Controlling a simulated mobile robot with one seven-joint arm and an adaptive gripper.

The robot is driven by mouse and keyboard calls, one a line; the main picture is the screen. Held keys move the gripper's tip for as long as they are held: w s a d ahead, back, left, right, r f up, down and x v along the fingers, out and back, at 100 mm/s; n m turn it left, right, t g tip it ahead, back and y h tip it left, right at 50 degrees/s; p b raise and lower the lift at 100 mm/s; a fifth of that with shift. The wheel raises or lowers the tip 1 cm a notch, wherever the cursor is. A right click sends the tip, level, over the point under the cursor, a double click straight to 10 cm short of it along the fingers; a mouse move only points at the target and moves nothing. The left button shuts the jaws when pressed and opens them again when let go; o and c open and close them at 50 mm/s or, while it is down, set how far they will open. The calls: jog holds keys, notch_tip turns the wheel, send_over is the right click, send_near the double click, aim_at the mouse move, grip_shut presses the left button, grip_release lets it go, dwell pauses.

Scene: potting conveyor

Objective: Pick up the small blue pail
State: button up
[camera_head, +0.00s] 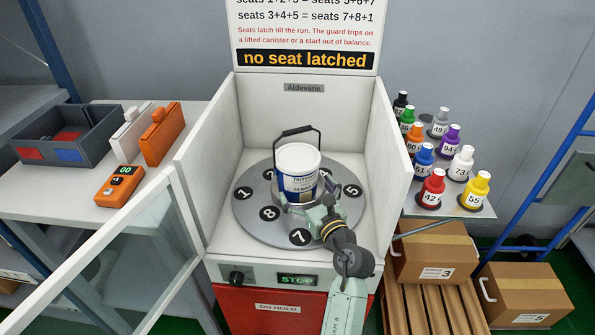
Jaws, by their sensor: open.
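A small pail (297,165) stands upright on a grey round turntable (255,220) inside a white open-topped box. The pail is white with a blue label band and a raised black handle. My gripper (309,200) is open at the pail's front right side, low on its body, with its fingers around or close to the pail. I cannot tell whether they touch it. The gripper hides the pail's lower right part and some of the turntable's numbered seats.
White box walls (212,165) stand left, right and behind. A clear door (130,250) hangs open at the left front. Numbered bottles (432,188) fill a shelf at right. An orange device (120,186) and grey bin (68,140) sit on the left table. A sign reads "no seat latched".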

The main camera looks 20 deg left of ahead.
jog(key=x, duration=0.3)
jog(key=shift+w+a, duration=0.25)
jog(key=shift+a, duration=0.05)
jog(key=shift+c, duration=0.6)
jog(key=c, duration=1.5)
jog(key=shift+r, duration=0.2)
